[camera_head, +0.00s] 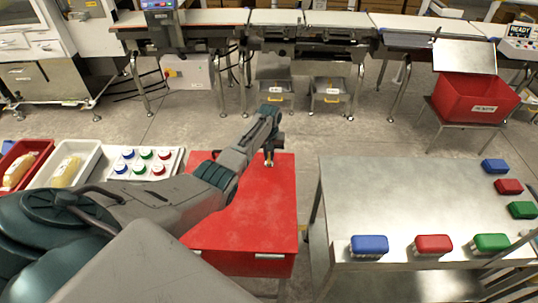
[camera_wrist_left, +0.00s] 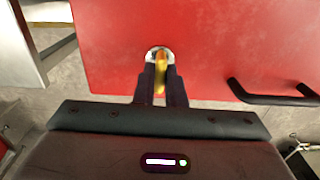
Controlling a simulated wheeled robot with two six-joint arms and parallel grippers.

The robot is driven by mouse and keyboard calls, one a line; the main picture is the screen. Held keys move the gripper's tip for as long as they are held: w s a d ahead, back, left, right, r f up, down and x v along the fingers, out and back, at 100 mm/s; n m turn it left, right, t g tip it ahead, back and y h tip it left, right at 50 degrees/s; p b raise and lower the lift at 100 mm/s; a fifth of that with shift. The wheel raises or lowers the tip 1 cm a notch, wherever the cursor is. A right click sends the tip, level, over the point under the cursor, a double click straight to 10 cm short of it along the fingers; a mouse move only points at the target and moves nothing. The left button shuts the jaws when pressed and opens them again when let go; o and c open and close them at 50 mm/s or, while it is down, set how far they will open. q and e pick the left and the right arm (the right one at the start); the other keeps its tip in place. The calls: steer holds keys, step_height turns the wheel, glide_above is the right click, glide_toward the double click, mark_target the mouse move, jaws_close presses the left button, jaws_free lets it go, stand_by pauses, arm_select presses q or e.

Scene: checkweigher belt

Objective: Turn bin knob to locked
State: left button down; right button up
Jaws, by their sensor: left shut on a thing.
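The red bin (camera_head: 268,205) stands in the middle of the head view, below my left arm. In the left wrist view its red face (camera_wrist_left: 220,45) fills the upper part. The bin knob (camera_wrist_left: 160,73) is yellow-orange on a round pale metal plate on that face. In the left wrist view my left gripper (camera_wrist_left: 161,85) is shut on the knob, one dark finger on each side. The knob looks roughly upright there. Any lock marking is too small to tell. My right gripper is in neither view.
A black handle (camera_wrist_left: 272,95) sits right of the knob. A metal table (camera_head: 400,200) with several blue, red and green boxes stands right of the bin. A white tray with colored caps (camera_head: 145,162) lies left. The conveyor (camera_head: 275,18) runs along the back; open floor lies before it.

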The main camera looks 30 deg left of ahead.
mark_target(269, 156)
arm_select(q)
steer(key=c, duration=1.5)
jaws_free()
steer(key=shift+r, duration=0.1)
step_height(269, 156, up, 11)
steer(key=b, duration=0.2)
steer(key=shift+b, duration=0.3)
steer(key=shift+f, duration=0.25)
